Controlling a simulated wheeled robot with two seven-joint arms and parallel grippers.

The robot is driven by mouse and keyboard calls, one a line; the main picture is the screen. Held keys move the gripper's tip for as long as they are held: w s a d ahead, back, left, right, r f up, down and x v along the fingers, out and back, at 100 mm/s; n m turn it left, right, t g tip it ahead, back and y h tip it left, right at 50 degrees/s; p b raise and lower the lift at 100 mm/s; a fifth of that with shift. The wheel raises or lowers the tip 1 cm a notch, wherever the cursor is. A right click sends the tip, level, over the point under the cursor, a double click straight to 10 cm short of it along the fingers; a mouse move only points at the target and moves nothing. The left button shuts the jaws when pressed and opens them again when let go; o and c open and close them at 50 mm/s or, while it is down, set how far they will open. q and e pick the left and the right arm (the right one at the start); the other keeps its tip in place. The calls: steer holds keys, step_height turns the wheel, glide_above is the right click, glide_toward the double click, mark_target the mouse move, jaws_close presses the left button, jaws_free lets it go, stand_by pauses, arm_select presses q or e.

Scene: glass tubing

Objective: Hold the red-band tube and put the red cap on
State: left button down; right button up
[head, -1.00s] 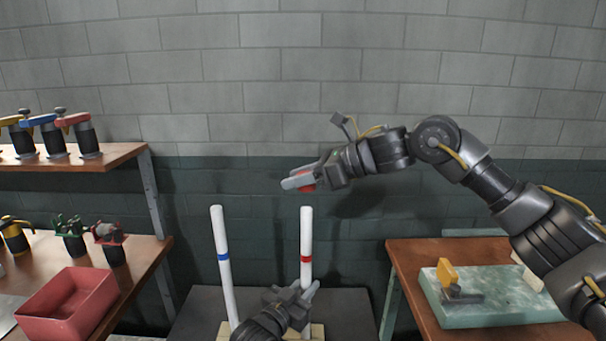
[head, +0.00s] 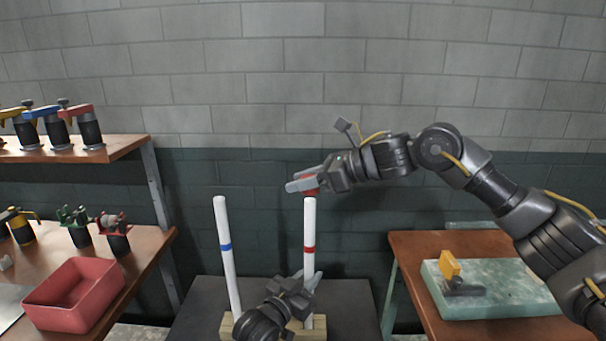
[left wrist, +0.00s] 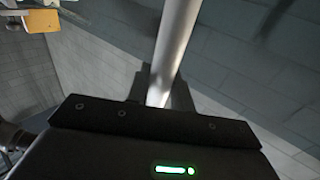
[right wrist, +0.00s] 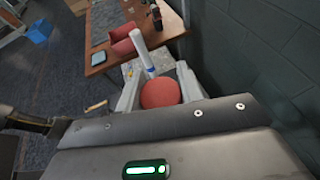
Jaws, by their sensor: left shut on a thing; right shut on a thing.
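The white red-band tube (head: 309,225) stands upright in the wooden block (head: 318,333). My left gripper (head: 308,285) is shut around it below the red band; the tube also shows between the fingers in the left wrist view (left wrist: 176,42). My right gripper (head: 305,184) is shut on the red cap (head: 311,190), right at the tube's top. In the right wrist view the cap (right wrist: 160,93) is a round red shape between the fingers. Fingers and cap hide the tube's mouth, so I cannot tell whether cap and tube touch.
A blue-band tube (head: 226,255) stands in the block to the left, leaning slightly. A red bin (head: 75,296) and several clamps are on the left table. A pale green slab (head: 500,292) with a yellow-handled clamp (head: 452,270) lies on the right table.

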steer(key=shift+f, duration=1.95)
steer(key=o, duration=1.1)
steer(key=v, duration=1.2)
